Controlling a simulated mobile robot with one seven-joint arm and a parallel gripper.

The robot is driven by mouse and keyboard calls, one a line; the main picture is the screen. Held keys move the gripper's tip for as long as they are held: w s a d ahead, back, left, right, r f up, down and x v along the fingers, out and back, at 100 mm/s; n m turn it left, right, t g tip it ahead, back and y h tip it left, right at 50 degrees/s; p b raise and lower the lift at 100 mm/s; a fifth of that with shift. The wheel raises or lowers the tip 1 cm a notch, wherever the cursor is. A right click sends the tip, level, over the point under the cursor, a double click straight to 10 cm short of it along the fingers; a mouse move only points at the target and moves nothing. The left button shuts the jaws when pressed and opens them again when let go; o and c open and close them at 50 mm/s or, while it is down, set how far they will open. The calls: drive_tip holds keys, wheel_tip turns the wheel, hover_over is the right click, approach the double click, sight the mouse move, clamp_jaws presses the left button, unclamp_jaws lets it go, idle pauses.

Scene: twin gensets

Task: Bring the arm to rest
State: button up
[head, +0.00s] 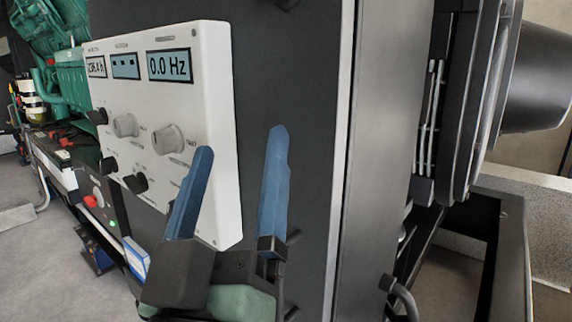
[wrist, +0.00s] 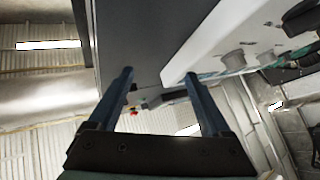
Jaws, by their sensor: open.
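My gripper (head: 236,195) has two blue fingers, spread apart with nothing between them. In the head view it is at the lower middle, in front of the right part of a white control panel (head: 215,110) and the dark cabinet face (head: 290,70). The left finger overlaps the panel and hides part of it. In the wrist view my gripper (wrist: 162,98) is also open and empty, with the panel's white edge (wrist: 195,50) near the right finger. I cannot tell whether a finger touches it.
The panel carries several knobs (head: 168,140) and displays, one reading 0.0 Hz (head: 170,66). A green engine (head: 68,85) stands at the left. A metal frame (head: 515,250) and a dark cylinder (head: 540,80) are at the right. Grey floor (head: 50,260) is open at lower left.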

drive_tip(key=s+d+r+m+t+y+p, duration=0.1)
drive_tip(key=s+d+r+m, duration=0.1)
drive_tip(key=r, duration=0.5)
drive_tip(key=s+d+r+m+t+y, duration=0.1)
drive_tip(key=s+d+r+t, duration=0.15)
drive_tip(key=r, duration=0.35)
wheel_tip(320, 180, up, 28)
drive_tip(key=p, duration=2.9)
drive_tip(key=shift+r+g, duration=0.2)
drive_tip(key=shift+g, duration=0.15)
